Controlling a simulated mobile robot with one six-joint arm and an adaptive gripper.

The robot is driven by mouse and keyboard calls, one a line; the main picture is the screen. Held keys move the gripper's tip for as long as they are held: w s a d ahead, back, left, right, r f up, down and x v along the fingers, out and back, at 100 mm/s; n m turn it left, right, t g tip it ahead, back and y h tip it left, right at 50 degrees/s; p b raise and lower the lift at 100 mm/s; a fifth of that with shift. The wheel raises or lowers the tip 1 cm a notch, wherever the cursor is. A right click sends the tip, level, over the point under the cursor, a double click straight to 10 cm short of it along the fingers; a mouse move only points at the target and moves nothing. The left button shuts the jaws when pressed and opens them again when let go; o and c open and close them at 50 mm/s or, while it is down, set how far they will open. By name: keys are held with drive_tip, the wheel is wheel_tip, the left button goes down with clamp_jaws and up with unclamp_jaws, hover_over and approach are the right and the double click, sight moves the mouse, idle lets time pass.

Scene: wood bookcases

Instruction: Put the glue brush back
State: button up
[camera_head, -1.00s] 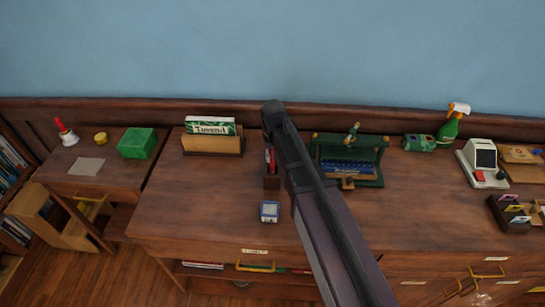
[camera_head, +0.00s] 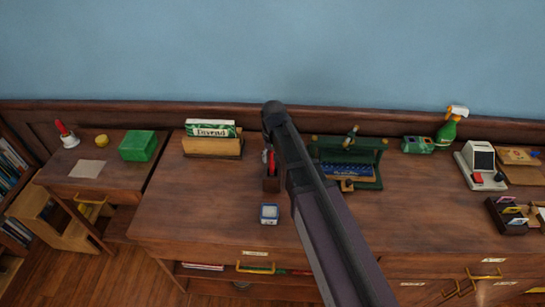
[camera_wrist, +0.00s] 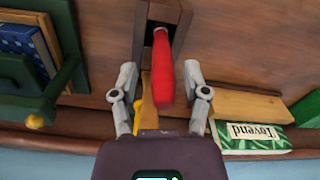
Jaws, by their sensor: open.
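A small dark wooden pen holder (camera_head: 271,184) stands on the desk, partly beside my arm. In the wrist view, the holder (camera_wrist: 178,12) is at the top, with a red handle (camera_wrist: 164,70) sticking out of it. A flat tan wooden piece (camera_wrist: 149,105) and a bit of yellow lie beside the red handle. I cannot tell which of these is the glue brush. My gripper (camera_wrist: 160,72) is open, its two grey fingers either side of the red handle and apart from it. In the head view my arm hides the gripper.
A small clock-like box (camera_head: 269,213) sits in front. The desk's left front is clear.

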drive_tip(key=shift+r+p, duration=5.15)
drive_tip(key=shift+r, duration=0.25)
drive_tip(key=shift+d, duration=0.1)
drive_tip(key=s+d+m, duration=0.1)
drive_tip(key=s+d, duration=0.5)
drive_tip(key=d, duration=0.3)
drive_tip(key=s+d+m, duration=0.1)
drive_tip(key=s+d, duration=0.6)
drive_tip(key=d, duration=0.3)
drive_tip(key=shift+m, duration=0.3)
drive_tip(key=shift+s, duration=0.1)
